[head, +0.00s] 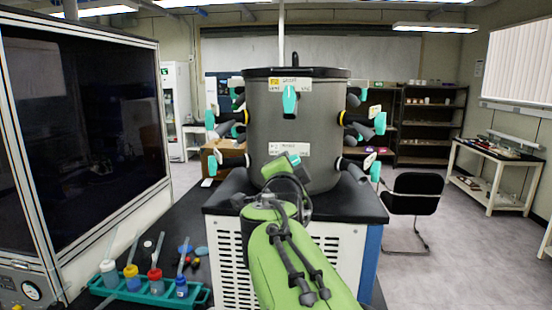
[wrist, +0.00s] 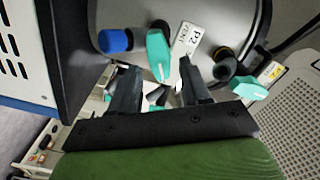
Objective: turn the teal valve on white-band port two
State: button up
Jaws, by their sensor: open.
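The teal valve (wrist: 159,54) with the white label marked P2 (wrist: 187,40) beside it shows in the wrist view, just beyond and between my fingertips. My gripper (wrist: 158,68) is open, one finger on each side of the valve; I cannot tell whether either finger touches it. In the head view my gripper (head: 285,182) is in front of the lower front of the grey drum (head: 262,125). A teal valve (head: 295,159) shows there below a white label (head: 289,149), its lower part hidden by my gripper. The port's band is not clearly visible.
Another teal valve (head: 289,102) is above, beneath a yellow-marked label. More valves stick out on both drum sides. A blue-ended part (wrist: 115,40) and another teal valve (wrist: 250,88) flank my fingers. A teal rack of bottles (head: 150,292) stands left on the dark bench.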

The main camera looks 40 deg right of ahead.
jog(key=x, duration=0.2)
jog(key=shift+w+d, duration=0.15)
jog(key=shift+d, duration=0.1)
jog(key=shift+a, duration=0.1)
jog(key=shift+c, duration=0.8)
grip_shut()
jog(key=shift+n, duration=0.3)
jog(key=n+b, duration=0.1)
jog(key=n, duration=0.6)
jog(key=n+b, duration=0.2)
jog(key=n, duration=0.6)
jog(key=n+b, duration=0.1)
jog(key=n, duration=0.7)
jog(key=shift+w+a+f+b, duration=0.15)
jog(key=shift+w+a+b, duration=0.05)
jog(key=shift+w+b, duration=0.15)
jog(key=shift+n, duration=0.3)
